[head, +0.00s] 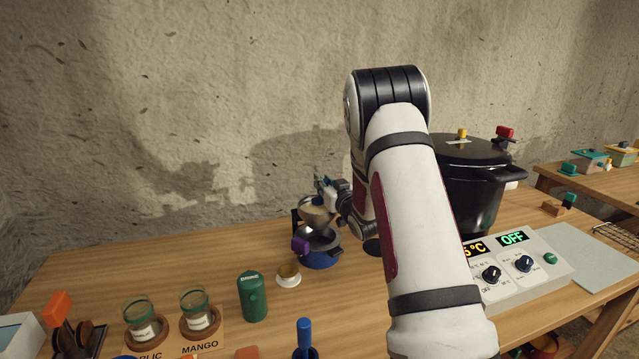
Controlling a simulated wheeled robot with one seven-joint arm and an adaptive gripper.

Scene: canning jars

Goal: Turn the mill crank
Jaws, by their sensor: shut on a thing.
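The mill (318,214) stands near the back of the wooden table, left of my arm. It has a pale hopper on top, a dark funnel-like part below and a blue bowl (320,260) at its foot. A purple knob (300,245) sticks out at its front left. My gripper (325,187) is at the top of the mill, beside and just above the hopper. It is shut on what looks like the mill crank; the fingers and crank are small and partly hidden by the gripper itself.
A black pot (468,190) and a control box (520,264) reading OFF stand right of my arm. A green canister (252,297), small white-rimmed cup (288,275) and two glass jars (197,306) stand front left. A blue-handled tool (304,335) stands upright in front. The table's back left is clear.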

